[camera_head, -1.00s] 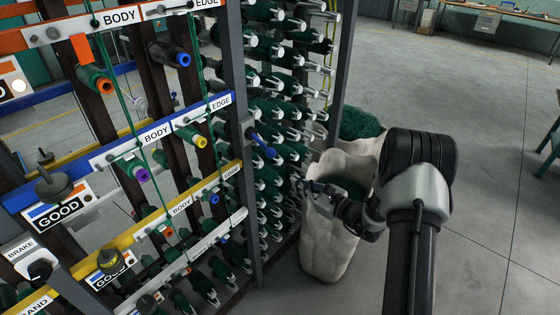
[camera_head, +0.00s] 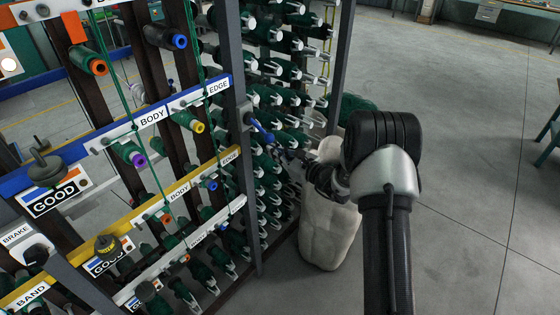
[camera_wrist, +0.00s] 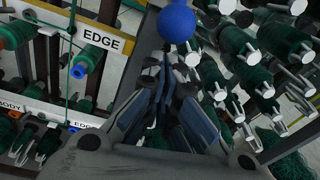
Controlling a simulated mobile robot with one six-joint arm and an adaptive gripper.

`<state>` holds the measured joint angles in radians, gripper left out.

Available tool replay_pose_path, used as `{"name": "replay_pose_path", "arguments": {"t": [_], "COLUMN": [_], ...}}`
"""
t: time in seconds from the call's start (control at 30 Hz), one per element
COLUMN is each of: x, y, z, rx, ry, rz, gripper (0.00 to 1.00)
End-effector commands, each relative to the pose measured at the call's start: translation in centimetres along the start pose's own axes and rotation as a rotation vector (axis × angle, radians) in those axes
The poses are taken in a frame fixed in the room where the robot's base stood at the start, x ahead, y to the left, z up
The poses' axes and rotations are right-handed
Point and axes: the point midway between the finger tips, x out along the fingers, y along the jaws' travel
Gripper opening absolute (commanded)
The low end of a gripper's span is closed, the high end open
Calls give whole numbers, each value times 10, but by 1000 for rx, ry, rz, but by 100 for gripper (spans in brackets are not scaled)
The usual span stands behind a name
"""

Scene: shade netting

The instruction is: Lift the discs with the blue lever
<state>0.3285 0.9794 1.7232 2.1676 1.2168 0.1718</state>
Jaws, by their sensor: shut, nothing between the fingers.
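The blue lever (camera_head: 262,130) sticks out from the grey post at the right end of the blue rail, sloping down to a round knob. In the wrist view its blue knob (camera_wrist: 176,22) is just beyond my fingertips. My gripper (camera_head: 283,157) is just right of and below the knob, shut and empty; its fingers (camera_wrist: 172,75) show in the wrist view. Contact cannot be told. A stack of dark discs (camera_head: 45,169) sits on a rod on the blue rail (camera_head: 95,160), above a GOOD sign.
Bobbins of green yarn fill the rack behind the post (camera_head: 236,150). A white sack (camera_head: 328,225) stands below my gripper. Green threads and coloured tubes hang in front of the rails. Open floor (camera_head: 465,190) lies to the right.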

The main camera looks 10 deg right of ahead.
Motion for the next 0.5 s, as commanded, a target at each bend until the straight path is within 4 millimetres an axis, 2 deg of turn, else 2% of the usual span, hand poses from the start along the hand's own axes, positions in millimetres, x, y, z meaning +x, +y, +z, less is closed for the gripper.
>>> {"name": "replay_pose_path", "arguments": {"t": [0.13, 0.5], "x": [-4, -5], "y": [0, 0], "z": [9, 10], "rx": [1, 1], "ry": [1, 2], "rz": [0, 0], "gripper": [0, 0]}}
